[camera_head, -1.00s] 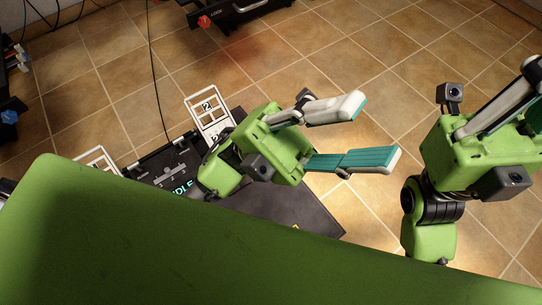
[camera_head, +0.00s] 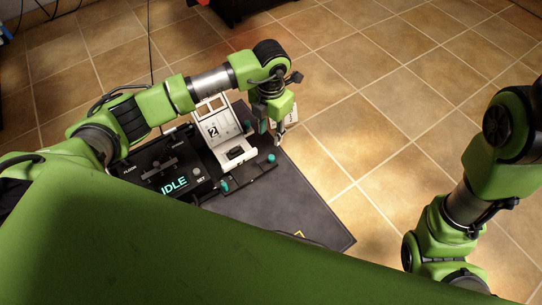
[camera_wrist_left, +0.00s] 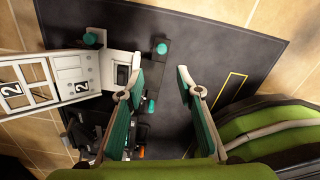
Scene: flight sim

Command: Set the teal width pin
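Several teal pins show on the fixture beside the black panel, and I cannot tell which one is the width pin. In the head view, one teal pin (camera_head: 271,158) stands at the right end of a dark bar, and another teal pin (camera_head: 225,184) stands lower left. In the left wrist view, one teal pin (camera_wrist_left: 161,48) stands beyond my fingertips. Another (camera_wrist_left: 90,39) is at upper left, and a third (camera_wrist_left: 151,107) shows between the fingers. My left gripper (camera_wrist_left: 160,80) is open and empty, pointing down above the fixture. My right gripper is out of view.
A black panel (camera_head: 150,172) reads IDLE and has a SET button. A white frame marked 2 (camera_head: 213,131) stands beside it. A dark mat (camera_head: 310,215) lies under the fixture, mostly bare toward the right. Tiled floor (camera_head: 400,120) surrounds it.

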